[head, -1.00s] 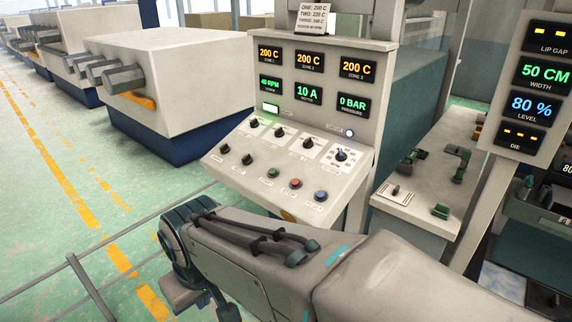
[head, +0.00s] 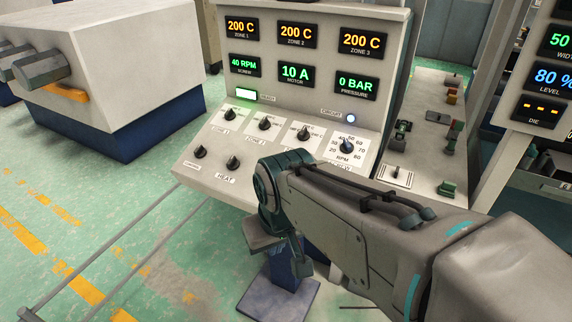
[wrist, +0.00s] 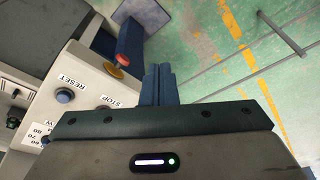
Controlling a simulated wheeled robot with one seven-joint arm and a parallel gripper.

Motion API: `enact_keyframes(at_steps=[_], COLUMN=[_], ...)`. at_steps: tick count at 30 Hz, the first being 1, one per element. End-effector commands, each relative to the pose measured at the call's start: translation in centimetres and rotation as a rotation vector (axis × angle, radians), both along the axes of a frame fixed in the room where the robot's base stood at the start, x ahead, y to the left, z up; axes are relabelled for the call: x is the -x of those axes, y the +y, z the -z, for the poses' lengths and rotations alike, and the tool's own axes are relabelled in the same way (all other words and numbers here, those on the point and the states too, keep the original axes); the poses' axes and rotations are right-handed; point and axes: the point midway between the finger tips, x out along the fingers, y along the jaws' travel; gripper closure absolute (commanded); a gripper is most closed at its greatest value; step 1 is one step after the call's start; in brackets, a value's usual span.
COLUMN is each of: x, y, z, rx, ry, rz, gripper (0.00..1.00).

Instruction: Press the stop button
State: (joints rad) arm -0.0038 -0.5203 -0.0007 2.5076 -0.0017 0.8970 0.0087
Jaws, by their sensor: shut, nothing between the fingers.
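The STOP label (wrist: 112,101) shows on the console's sloped panel in the wrist view, just left of my gripper. The button belonging to it is hidden, apparently behind my gripper's body. My gripper (wrist: 157,70) is shut and empty, its fingers past the panel's edge with floor behind them. A red mushroom button on a yellow base (wrist: 122,62) sticks out from the console's front face, left of the fingertips. In the head view my arm covers the row of push buttons, and the fingertips cannot be made out.
The blue reset button (wrist: 64,95) sits left of the STOP label. Dials, including the RPM dial (head: 347,146), cover the upper panel (head: 225,130). A blue post with a foot plate (head: 280,298) stands below the console. A low rail (head: 100,255) crosses the open green floor.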

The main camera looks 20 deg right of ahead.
Motion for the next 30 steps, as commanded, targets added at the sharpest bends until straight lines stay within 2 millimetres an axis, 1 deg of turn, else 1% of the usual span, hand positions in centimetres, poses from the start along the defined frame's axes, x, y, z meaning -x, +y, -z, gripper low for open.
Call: enact_keyframes(at_steps=[6,10,14,17,20,21,23,24,27,30], x=[-0.1,-0.9,-3.1,-5.9,-9.0,-10.2,-11.9,-12.9,-14.9,-16.1], y=[0.0,-0.1,0.0,-0.6,-2.1,-3.0,-4.6,-5.8,-8.8,-11.2], z=[-0.1,-0.6,-1.6,-2.4,-3.2,-3.5,-3.8,-3.9,-4.1,-4.1], rx=[-0.005,-0.068,-0.220,-0.375,-0.530,-0.587,-0.669,-0.717,-0.817,-0.884], ry=[0.002,0.025,0.057,0.068,0.056,0.044,0.024,0.008,-0.035,-0.072], rz=[0.005,0.065,0.210,0.368,0.545,0.617,0.725,0.793,0.943,1.055], gripper=[1.00,1.00,1.00,1.00,1.00,1.00,1.00,1.00,1.00,1.00])
